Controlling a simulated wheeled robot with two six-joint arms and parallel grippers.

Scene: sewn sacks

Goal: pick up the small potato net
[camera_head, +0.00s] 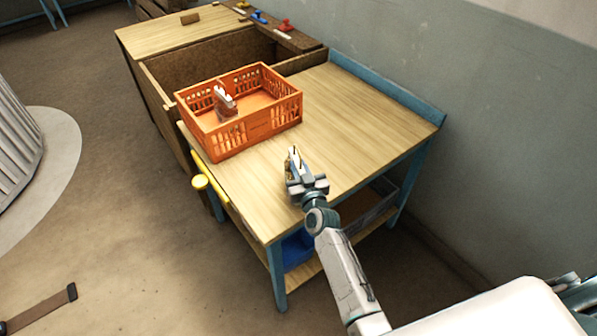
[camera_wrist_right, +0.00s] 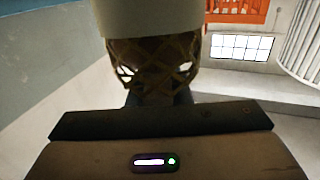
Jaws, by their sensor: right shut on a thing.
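The small potato net (camera_wrist_right: 152,62) shows in the wrist view as a tan mesh over brown contents, with a pale cream band above it. My right gripper (camera_head: 294,163) is shut on it, over the front part of the wooden table. In the head view the gripper hides most of the net, and only a small tan bit shows at the jaws. I cannot tell whether the net touches the tabletop. My left gripper is not in view.
An orange crate (camera_head: 253,126) stands on the table (camera_head: 350,112) behind and left of my gripper. A small reddish-brown item with a white top (camera_head: 225,102) is inside it. The tabletop right of the crate is clear. A blue raised edge (camera_head: 385,85) runs along the wall side.

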